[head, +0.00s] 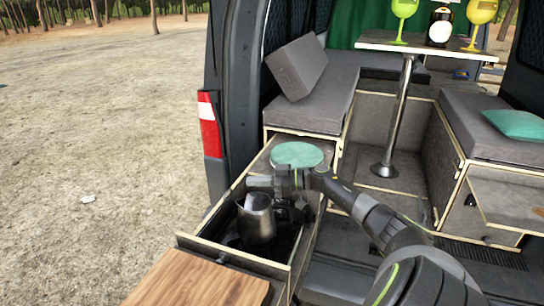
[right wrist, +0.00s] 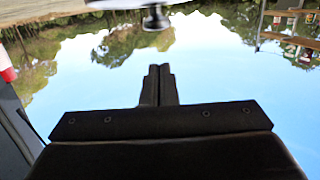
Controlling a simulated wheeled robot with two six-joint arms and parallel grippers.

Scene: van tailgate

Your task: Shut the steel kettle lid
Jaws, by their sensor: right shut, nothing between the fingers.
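The steel kettle (head: 257,222) stands upright in the open drawer in the head view, with its dark handle side to the right. Its top is small and partly crowded by my gripper, so I cannot tell how the lid sits. My right gripper (head: 258,183) is just above and behind the kettle, with nothing held. In the right wrist view its two fingers (right wrist: 158,85) are pressed together. A dark knob-like thing (right wrist: 155,18) shows at the top edge there; I cannot tell what it belongs to. My left gripper is out of view.
The drawer's front (head: 235,255) has a round knob, and a wooden board (head: 195,282) lies before it. A round green top (head: 297,154) is just behind my gripper. Grey cushions and a small table (head: 375,42) with glasses and a bottle stand farther back.

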